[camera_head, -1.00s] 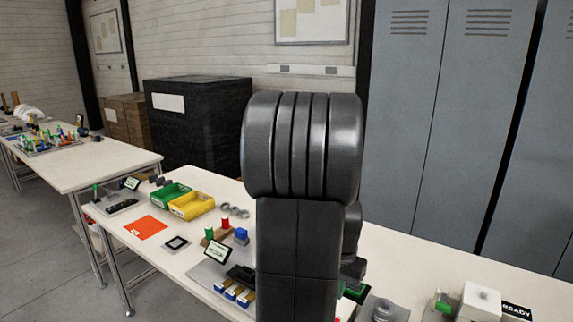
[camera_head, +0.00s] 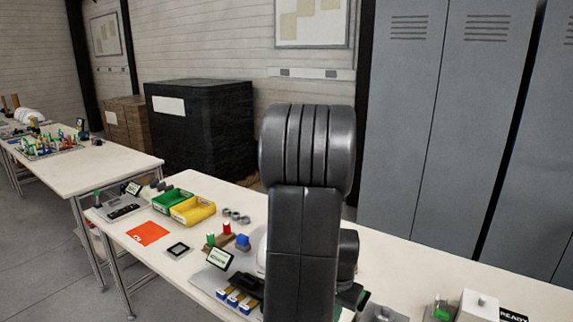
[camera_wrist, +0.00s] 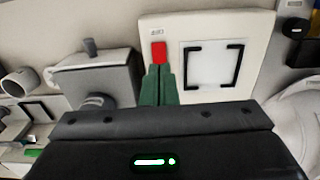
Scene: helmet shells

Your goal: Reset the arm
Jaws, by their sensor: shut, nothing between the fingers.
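My gripper (camera_wrist: 157,88) shows in the wrist view as two green fingers closed together, with nothing between them. It points at a white panel (camera_wrist: 212,88) that has a red patch (camera_wrist: 159,52) and a black bracket-marked square. The red patch lies just beyond the fingertips in the picture; I cannot tell whether they touch. In the head view my own dark arm stands upright in the middle and hides most of the gripper and the table behind it.
In the wrist view a grey block with a knob (camera_wrist: 95,78) is left of the fingers, and a white curved shape (camera_wrist: 305,105) is at the right edge. In the head view, green (camera_head: 172,200) and yellow bins (camera_head: 193,211) and an orange mat (camera_head: 147,233) lie on the table left of my arm.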

